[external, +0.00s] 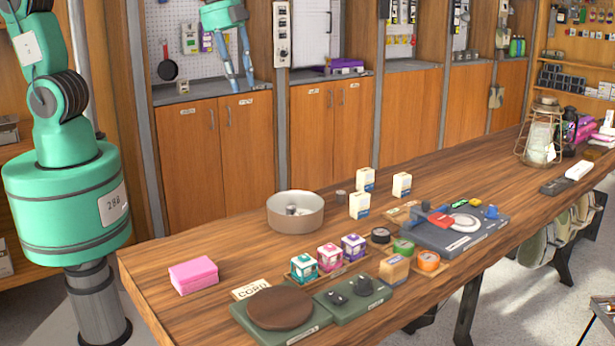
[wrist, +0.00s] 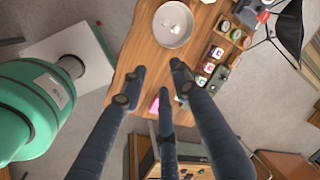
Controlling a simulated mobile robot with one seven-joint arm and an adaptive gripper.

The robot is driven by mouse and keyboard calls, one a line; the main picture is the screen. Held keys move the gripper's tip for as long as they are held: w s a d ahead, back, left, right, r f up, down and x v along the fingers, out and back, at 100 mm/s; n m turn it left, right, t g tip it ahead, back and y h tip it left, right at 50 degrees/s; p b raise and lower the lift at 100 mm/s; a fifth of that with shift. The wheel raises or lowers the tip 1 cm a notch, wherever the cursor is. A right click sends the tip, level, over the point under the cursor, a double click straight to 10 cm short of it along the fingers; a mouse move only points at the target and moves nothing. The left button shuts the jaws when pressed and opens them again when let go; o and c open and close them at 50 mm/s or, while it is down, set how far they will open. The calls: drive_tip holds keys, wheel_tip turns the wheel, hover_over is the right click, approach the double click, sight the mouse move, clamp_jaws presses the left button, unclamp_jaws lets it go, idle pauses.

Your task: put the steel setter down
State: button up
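My gripper (external: 241,84) is high above the far side of the table, toward the back wall, with its fingers pointing down. In the wrist view my gripper (wrist: 159,76) has its three fingers spread apart, and nothing shows between them. I cannot tell for sure which thing is the steel setter. Small pale grey pieces (external: 291,210) lie inside the round pan (external: 296,224); the pan also shows in the wrist view (wrist: 158,35).
A pink block (external: 193,275) lies at the table's near left. Small boxes (external: 303,267), a green board with a brown disc (external: 280,308) and a grey-blue tray (external: 455,235) crowd the front. A lantern (external: 540,140) stands far right. The table left of the pan is clear.

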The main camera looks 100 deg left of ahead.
drive_tip(key=s+d+r+n+t, duration=0.1)
drive_tip(key=s+r+n, duration=0.4)
drive_tip(key=s, duration=0.5)
drive_tip(key=s+d+r+n+t, duration=0.2)
drive_tip(key=s+r+n, duration=0.3)
drive_tip(key=s+n, duration=0.3)
drive_tip(key=s, duration=0.3)
drive_tip(key=shift+s, duration=0.25)
